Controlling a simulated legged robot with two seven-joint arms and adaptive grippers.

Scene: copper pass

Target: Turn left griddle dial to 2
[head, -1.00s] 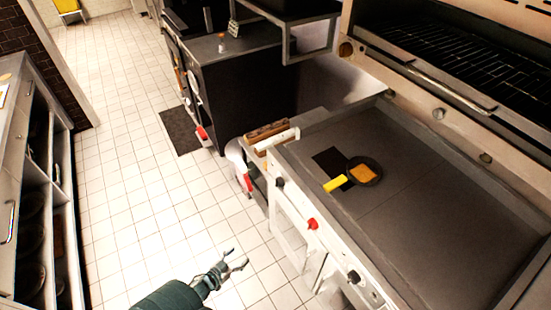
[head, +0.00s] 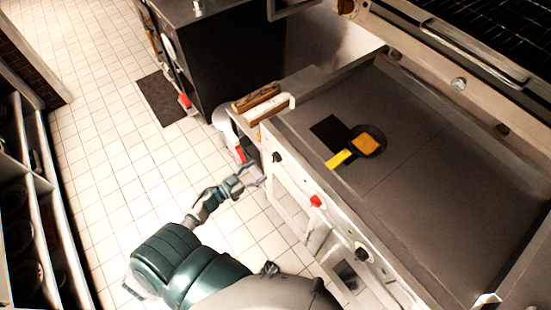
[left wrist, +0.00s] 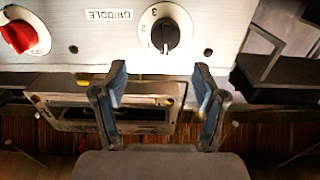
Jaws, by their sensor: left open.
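The griddle's front panel carries a black dial (head: 276,157) at its far left end, a red dial (head: 316,200) in the middle and another black dial (head: 361,254) nearer. My left gripper (head: 256,176) is open and empty, in front of the panel near its far end. In the left wrist view a black dial (left wrist: 165,35) with numbers 2 and 3 beside it sits above and beyond the open fingers (left wrist: 161,85), apart from them. A red dial (left wrist: 22,36) is to its left. I cannot tell the black dial's exact setting.
A small pan (head: 368,141) with a yellow handle and orange food sits on the griddle top (head: 420,190). Shelving (head: 50,190) stands at the left. The tiled floor (head: 110,150) between is clear. A GRIDDLE label (left wrist: 109,15) is on the panel.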

